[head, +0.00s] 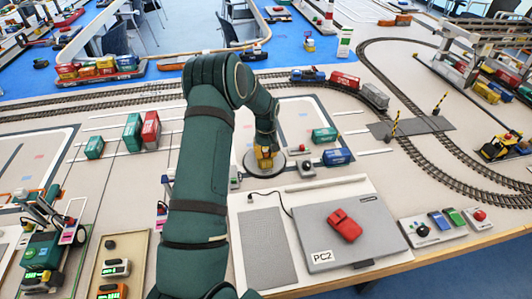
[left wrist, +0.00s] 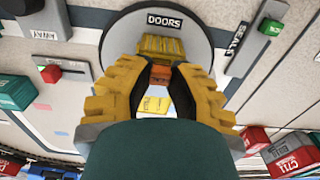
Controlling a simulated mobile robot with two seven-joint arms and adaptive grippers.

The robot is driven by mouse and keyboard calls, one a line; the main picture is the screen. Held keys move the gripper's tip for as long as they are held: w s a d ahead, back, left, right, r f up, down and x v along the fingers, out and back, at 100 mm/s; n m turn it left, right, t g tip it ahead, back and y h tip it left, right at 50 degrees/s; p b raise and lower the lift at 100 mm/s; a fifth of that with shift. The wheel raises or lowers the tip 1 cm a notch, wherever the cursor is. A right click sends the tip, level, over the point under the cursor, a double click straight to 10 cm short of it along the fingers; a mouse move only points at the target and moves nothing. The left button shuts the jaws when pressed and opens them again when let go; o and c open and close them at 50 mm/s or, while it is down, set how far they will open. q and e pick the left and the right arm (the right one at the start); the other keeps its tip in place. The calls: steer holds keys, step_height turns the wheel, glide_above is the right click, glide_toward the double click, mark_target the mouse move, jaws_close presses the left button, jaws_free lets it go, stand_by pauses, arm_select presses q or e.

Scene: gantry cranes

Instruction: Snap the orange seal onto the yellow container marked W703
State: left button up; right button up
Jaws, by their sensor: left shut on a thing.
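In the left wrist view, my left gripper (left wrist: 158,90) has yellow ribbed fingers shut on a small orange piece, the orange seal (left wrist: 160,73). Just beyond the seal stands a yellow container (left wrist: 158,45) on a grey round plate marked DOORS (left wrist: 200,30). The seal overlaps the container in this view, and I cannot tell whether they touch. A yellow patch (left wrist: 155,105) shows between the fingers. I cannot read W703 here. In the head view my left gripper (head: 265,158) is over the round plate (head: 250,166), and the seal is hidden. My right gripper is not in view.
A strip marked SEALS (left wrist: 237,40) with a green piece (left wrist: 271,27) lies beside the plate. Green (head: 324,135) and blue (head: 337,157) containers stand right of the plate. A grey laptop (head: 375,225) with a red item on its lid lies in front. Train tracks curve behind.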

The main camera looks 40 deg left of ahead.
arm_select(q)
steer(key=shift+f, duration=0.25)
stand_by(0.7)
steer(key=o, duration=1.4)
steer(key=shift+r, duration=0.1)
steer(key=shift+r+p, duration=1.9)
steer(key=shift+r, duration=1.55)
